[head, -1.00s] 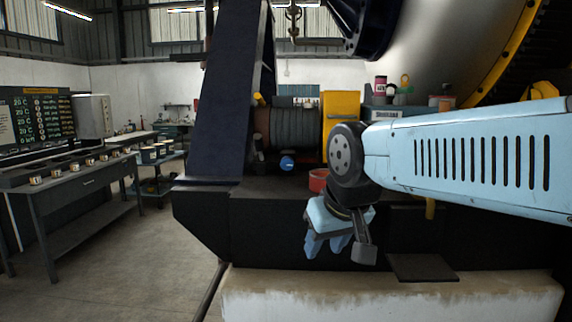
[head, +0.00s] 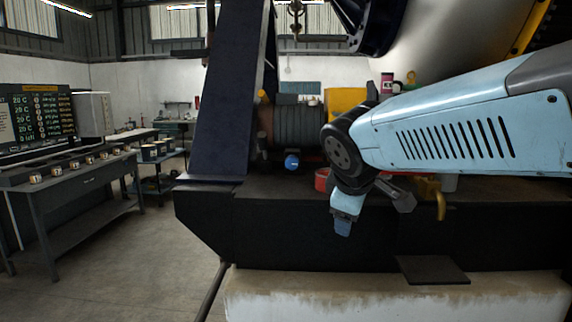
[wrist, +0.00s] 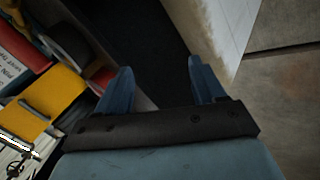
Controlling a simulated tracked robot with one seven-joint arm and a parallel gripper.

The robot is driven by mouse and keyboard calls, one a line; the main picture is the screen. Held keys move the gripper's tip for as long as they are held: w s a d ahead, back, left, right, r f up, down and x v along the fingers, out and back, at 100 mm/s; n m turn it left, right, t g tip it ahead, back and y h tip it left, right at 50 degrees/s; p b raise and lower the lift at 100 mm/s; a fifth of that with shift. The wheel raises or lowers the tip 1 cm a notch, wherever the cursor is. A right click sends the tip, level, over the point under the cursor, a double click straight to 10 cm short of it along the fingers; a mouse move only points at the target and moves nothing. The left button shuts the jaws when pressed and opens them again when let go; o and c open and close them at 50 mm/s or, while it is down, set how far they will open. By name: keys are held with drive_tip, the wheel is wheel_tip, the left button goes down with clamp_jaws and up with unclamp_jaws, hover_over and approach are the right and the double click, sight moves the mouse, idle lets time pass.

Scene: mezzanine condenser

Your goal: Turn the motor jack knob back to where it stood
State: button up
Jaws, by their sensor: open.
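A round blue knob (head: 292,162) shows in the head view, low in front of the dark ribbed motor (head: 298,126) on the black platform. My gripper (head: 343,230) hangs in front of the platform's front face, to the right of the knob and lower. It is apart from the knob. In the wrist view my gripper (wrist: 160,80) has its two blue fingers spread with nothing between them. The knob cannot be made out in the wrist view.
A red container (head: 321,179) stands on the platform (head: 260,205) beside my wrist. A dark blue slanted post (head: 222,105) rises left of the motor. A yellow block (head: 344,101) is behind my arm. A workbench (head: 75,175) and open floor lie left.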

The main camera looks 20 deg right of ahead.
drive_tip(key=w+a+r+n+t+h, duration=0.15)
drive_tip(key=w+r+n, duration=0.25)
drive_tip(key=w+n, duration=0.6)
drive_tip(key=n+t, duration=0.5)
drive_tip(key=n, duration=0.9)
approach(292, 163)
drive_tip(key=shift+g+y, duration=0.25)
drive_tip(key=x, duration=0.9)
drive_tip(key=shift+w+d+r, duration=0.1)
drive_tip(key=shift+w+d, duration=0.1)
drive_tip(key=shift+w, duration=0.2)
drive_tip(key=shift+c, duration=0.3)
drive_tip(key=c, duration=1)
